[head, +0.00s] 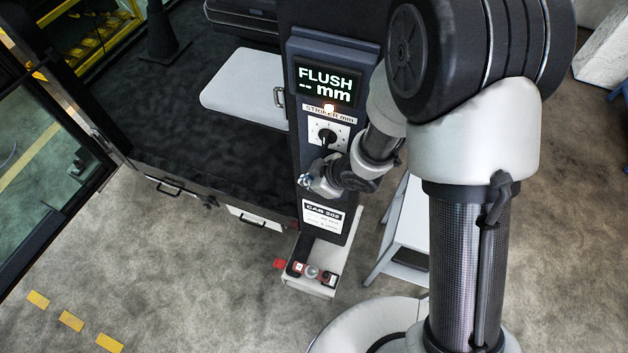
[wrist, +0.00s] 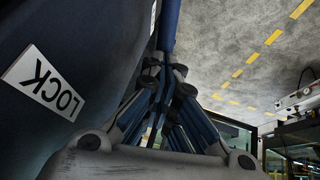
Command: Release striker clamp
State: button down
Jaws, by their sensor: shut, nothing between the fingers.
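A dark blue control column (head: 297,150) stands in the middle of the head view. Its screen (head: 328,85) reads "FLUSH" and "mm", and a dial with a black knob (head: 327,136) sits below. My gripper (head: 306,181) is at the column's lower front, under the dial, with its fingers shut and empty. In the wrist view, the closed fingers (wrist: 163,65) are beside a dark blue surface with a white LOCK label (wrist: 45,83). A narrow blue bar or edge (wrist: 170,25) shows beyond the fingertips; I cannot tell whether they touch it. I cannot make out the striker clamp clearly.
A "CAB 202" sign (head: 323,217) is low on the column. A tray (head: 322,288) with small red and black items stands at its foot. A white step stool (head: 402,235) is to the right. Open floor with yellow dashes (head: 71,321) lies at lower left.

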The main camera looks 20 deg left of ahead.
jog(key=shift+a+f+b, duration=0.3)
jog(key=shift+a+f, duration=0.25)
jog(key=shift+f, duration=0.35)
jog(key=shift+s+d+f, duration=0.1)
jog(key=shift+s+f, duration=0.1)
jog(key=shift+r, duration=0.1)
jog(key=v, duration=1.2)
jog(key=shift+w+r, duration=0.2)
